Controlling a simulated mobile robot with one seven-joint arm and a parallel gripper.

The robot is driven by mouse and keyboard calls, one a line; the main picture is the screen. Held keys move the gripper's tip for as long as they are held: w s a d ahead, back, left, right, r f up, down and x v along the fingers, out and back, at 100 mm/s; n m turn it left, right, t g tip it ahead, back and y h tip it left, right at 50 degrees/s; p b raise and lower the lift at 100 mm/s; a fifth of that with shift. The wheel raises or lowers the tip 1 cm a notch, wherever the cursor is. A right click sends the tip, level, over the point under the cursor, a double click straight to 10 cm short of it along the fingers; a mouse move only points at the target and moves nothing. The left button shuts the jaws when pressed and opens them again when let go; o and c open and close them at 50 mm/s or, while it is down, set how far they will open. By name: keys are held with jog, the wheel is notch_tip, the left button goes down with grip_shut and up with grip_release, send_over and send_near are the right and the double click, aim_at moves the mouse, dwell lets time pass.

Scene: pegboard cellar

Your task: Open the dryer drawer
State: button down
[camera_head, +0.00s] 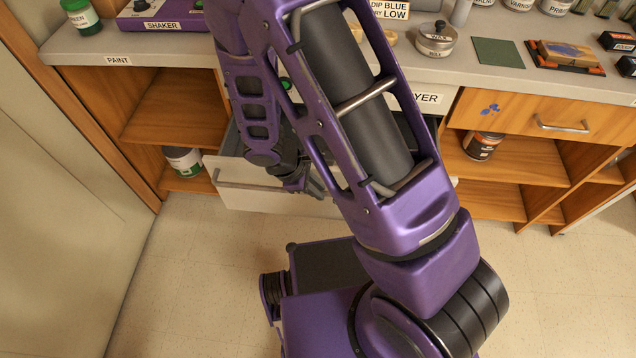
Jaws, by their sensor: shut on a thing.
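The dryer drawer (236,170) has a pale front with a long metal bar handle (245,186). It stands out from the cabinet below the counter, and part of its dark inside shows behind the front. A label ending in "YER" (428,98) is on the counter edge above it; my arm hides the rest. My gripper (309,188) is at the front of the drawer, shut on the handle. My arm covers the right part of the drawer, and the exact grip is small and partly hidden.
Open shelves with a paint can (183,161) are at left. A wooden drawer (540,122) and shelves with another can (483,146) are at right. Jars, a wax tin (436,40) and a shaker (163,20) stand on the counter. The floor (190,270) in front is clear.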

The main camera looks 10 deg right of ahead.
jog(key=shift+s+a, duration=0.1)
jog(key=shift+s, duration=0.25)
jog(key=c, duration=0.8)
grip_release()
jog(key=shift+c, duration=0.2)
jog(key=p+v, duration=0.4)
jog(key=v, duration=1.3)
jog(key=shift+r, duration=0.2)
jog(key=shift+s+a, duration=0.15)
